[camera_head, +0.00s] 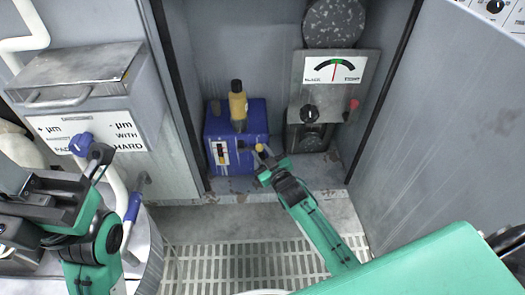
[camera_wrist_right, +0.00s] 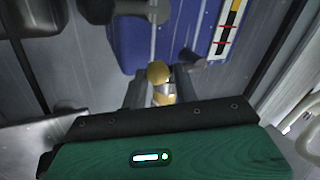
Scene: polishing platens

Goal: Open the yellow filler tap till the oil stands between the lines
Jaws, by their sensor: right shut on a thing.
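The blue oil box (camera_head: 255,115) stands in the recess with a yellow bottle (camera_head: 238,108) upright on top. Its sight gauge (camera_head: 220,153) is on the left of the front face and shows larger in the right wrist view (camera_wrist_right: 229,30). There, two red lines cross the gauge; yellow shows at one end and a dark part spans the lines, but the exact level is hard to read. The yellow filler tap (camera_head: 259,147) is at the front right; my right gripper (camera_head: 265,165) is shut on it. My left gripper (camera_head: 98,160) is near the blue knob; its opening is unclear.
A grey unit with a dial gauge (camera_head: 335,70), a black knob (camera_head: 309,113) and a red lever (camera_head: 352,105) stands right of the box. The blue knob (camera_head: 80,144) is on a white panel at left. Grey walls flank the recess; a grated floor lies in front.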

